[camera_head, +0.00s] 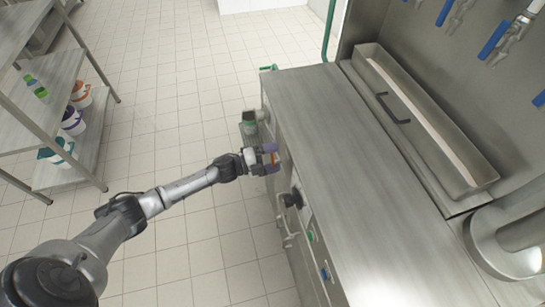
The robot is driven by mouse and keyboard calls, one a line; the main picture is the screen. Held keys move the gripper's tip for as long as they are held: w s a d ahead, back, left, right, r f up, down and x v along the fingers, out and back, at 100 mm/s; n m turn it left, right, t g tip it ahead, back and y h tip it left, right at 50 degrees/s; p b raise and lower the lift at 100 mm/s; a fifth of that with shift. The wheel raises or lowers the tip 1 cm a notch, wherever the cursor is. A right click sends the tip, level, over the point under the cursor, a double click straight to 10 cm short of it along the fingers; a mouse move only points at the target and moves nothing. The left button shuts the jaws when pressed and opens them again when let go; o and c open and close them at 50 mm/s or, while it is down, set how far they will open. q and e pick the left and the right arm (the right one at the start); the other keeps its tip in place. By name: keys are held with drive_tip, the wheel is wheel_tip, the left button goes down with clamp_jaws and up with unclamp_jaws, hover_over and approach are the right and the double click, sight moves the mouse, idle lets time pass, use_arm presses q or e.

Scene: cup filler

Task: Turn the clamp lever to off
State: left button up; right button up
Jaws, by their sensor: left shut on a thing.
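My left gripper (270,158) is at the front face of the steel machine (330,130), near its left edge. Its purple-tipped fingers are shut on a small orange piece, which looks like the clamp lever (275,158). The fingers hide most of the lever, so I cannot tell its exact angle. My right gripper is not in view.
A black knob (291,200) sticks out of the machine front beside the gripper. Green (310,236) and blue (324,273) buttons sit further along. The tiled floor between is clear.

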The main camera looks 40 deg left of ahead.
use_arm(q)
drive_tip(key=shift+s+d+m, duration=0.1)
drive_tip(key=shift+d+m, duration=0.05)
drive_tip(key=shift+m, duration=0.55)
drive_tip(key=shift+s+d+m, duration=0.1)
drive_tip(key=shift+m, duration=0.6)
drive_tip(key=shift+b, duration=0.3)
drive_tip(key=o, duration=0.8)
drive_tip(key=p+v, duration=0.1)
drive_tip(key=v, duration=1.2)
drive_tip(key=shift+s+a, duration=0.25)
drive_tip(key=shift+s, duration=0.1)
